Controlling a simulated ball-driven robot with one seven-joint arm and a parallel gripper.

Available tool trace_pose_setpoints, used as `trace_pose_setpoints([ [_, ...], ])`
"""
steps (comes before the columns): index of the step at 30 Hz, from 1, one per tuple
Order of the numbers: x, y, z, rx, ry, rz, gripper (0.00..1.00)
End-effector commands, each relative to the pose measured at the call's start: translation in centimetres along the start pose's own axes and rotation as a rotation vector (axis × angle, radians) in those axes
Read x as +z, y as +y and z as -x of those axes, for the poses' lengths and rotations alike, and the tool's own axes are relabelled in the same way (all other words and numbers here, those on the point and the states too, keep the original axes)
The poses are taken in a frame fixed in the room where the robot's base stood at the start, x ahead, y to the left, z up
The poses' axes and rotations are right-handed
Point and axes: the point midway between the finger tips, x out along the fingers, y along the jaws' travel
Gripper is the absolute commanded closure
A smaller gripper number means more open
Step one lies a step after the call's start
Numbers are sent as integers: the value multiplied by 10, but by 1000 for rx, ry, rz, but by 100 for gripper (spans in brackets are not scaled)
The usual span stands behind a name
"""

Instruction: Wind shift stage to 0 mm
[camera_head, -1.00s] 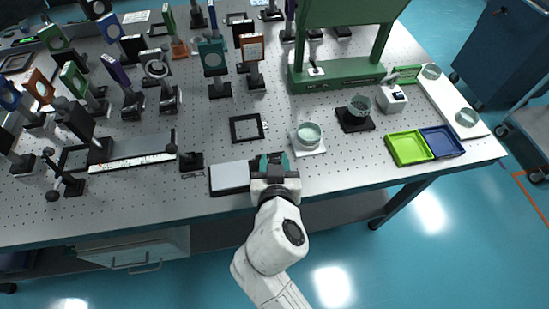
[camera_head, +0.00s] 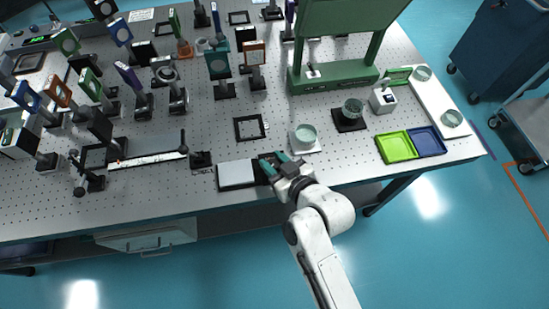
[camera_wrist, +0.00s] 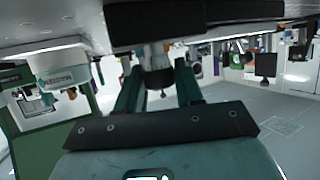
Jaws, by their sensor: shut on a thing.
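The stage (camera_head: 236,174) is a low dark block with a pale grey top plate, near the front edge of the table. My gripper (camera_head: 271,163) is at its right end, with its teal fingers low over the table. In the wrist view my gripper (camera_wrist: 159,88) has its two teal fingers on either side of a grey round knob (camera_wrist: 158,76), and it is shut on it. The fingers and wrist hide most of the knob in the head view. I cannot read any scale or position on the stage.
A black square frame (camera_head: 249,128) lies behind the stage. A glass dish on a white pad (camera_head: 304,137) stands to its right, with green (camera_head: 397,147) and blue (camera_head: 429,141) trays farther right. A long rail (camera_head: 147,160) and several optic mounts fill the left side.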

Motion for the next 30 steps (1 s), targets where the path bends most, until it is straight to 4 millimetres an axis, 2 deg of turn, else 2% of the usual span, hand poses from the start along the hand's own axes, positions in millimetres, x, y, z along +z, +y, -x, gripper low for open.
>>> trace_pose_setpoints([
  [14, 5, 2, -3, -267, 6, 115, 94],
  [30, 4, 3, -3, -739, 2, 312, 94],
])
